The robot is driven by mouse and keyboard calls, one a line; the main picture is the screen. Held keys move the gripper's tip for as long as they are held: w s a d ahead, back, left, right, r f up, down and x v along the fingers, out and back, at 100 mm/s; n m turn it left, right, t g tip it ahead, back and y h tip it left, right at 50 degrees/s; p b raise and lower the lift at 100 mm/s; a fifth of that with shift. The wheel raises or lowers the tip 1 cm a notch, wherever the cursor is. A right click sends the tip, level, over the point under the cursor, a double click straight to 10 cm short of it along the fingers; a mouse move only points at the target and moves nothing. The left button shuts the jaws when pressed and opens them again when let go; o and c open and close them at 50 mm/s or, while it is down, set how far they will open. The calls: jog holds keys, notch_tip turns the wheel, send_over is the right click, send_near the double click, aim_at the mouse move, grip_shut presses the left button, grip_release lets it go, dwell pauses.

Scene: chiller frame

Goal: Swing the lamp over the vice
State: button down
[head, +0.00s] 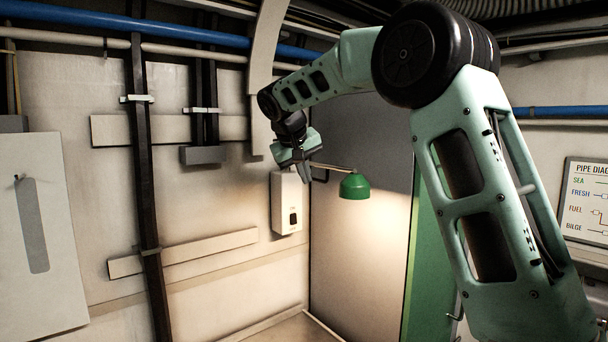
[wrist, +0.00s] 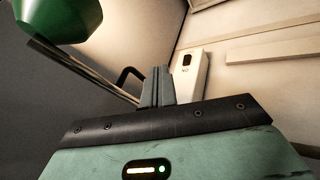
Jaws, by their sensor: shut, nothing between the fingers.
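The lamp has a green shade (head: 354,187) on a thin pale arm (head: 332,167), in the middle of the head view. The shade also shows at the upper left of the wrist view (wrist: 62,20), with its arm slanting down to the right. My gripper (head: 306,176) is beside the left end of the lamp's arm in the head view. Its fingers (wrist: 157,72) are shut together and empty in the wrist view. A dark bent handle (wrist: 130,74) shows just left of the fingers; whether they touch it I cannot tell. I see no vice in either view.
A white wall box (head: 286,203) is behind and below my gripper, and also shows in the wrist view (wrist: 193,73). A dark post (head: 146,180) stands to the left. A green panel edge (head: 424,255) is right of the lamp. Pipes run along the top.

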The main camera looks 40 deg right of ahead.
jog(key=b+v, duration=0.3)
jog(key=v, duration=0.7)
jog(key=shift+s, duration=0.45)
jog(key=shift+d, duration=0.1)
